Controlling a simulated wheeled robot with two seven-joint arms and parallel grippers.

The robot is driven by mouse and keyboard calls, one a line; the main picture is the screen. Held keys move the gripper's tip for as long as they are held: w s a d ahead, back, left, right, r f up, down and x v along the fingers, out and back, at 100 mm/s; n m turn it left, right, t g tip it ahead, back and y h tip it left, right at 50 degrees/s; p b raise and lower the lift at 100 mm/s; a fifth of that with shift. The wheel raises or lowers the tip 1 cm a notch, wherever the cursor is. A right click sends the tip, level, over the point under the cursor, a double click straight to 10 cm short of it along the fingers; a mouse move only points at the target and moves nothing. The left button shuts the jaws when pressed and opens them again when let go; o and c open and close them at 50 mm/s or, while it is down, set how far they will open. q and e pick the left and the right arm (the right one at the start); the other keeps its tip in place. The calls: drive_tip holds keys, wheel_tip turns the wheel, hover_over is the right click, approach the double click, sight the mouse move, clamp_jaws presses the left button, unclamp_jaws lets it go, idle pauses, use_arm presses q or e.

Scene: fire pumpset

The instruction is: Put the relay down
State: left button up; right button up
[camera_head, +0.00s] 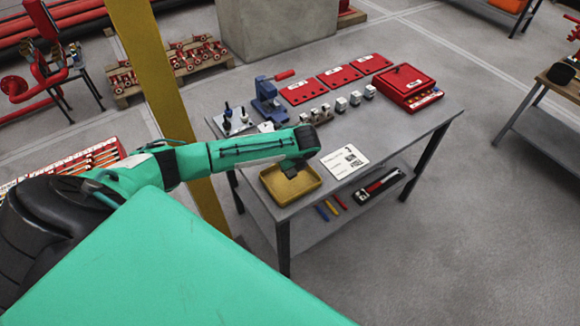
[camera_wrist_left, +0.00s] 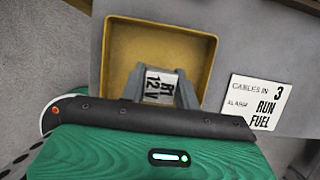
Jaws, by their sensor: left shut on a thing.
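My left gripper (camera_head: 291,169) reaches over the yellow tray (camera_head: 268,184) at the near left of the grey table. In the left wrist view the gripper (camera_wrist_left: 160,88) is shut on the relay (camera_wrist_left: 158,84), a small pale block whose label reads R1 12 V. The relay is over the inside of the yellow tray (camera_wrist_left: 113,50); I cannot tell whether it touches the tray floor. In the head view the relay is hidden by the gripper. My right gripper is not in view.
A white card (camera_head: 345,161) lies right of the tray. Behind stand several small blocks (camera_head: 355,98), a blue press (camera_head: 268,100), red plates (camera_head: 339,76) and a red case (camera_head: 407,86). A yellow post (camera_head: 170,90) rises left of the table (camera_head: 405,125).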

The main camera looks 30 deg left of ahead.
sight(290, 172)
use_arm(q)
drive_tip(key=shift+f, duration=1.8)
drive_tip(key=o, duration=1)
drive_tip(key=shift+f, duration=0.1)
drive_tip(key=b+v, duration=0.1)
drive_tip(key=v, duration=1.1)
drive_tip(key=shift+b, duration=0.3)
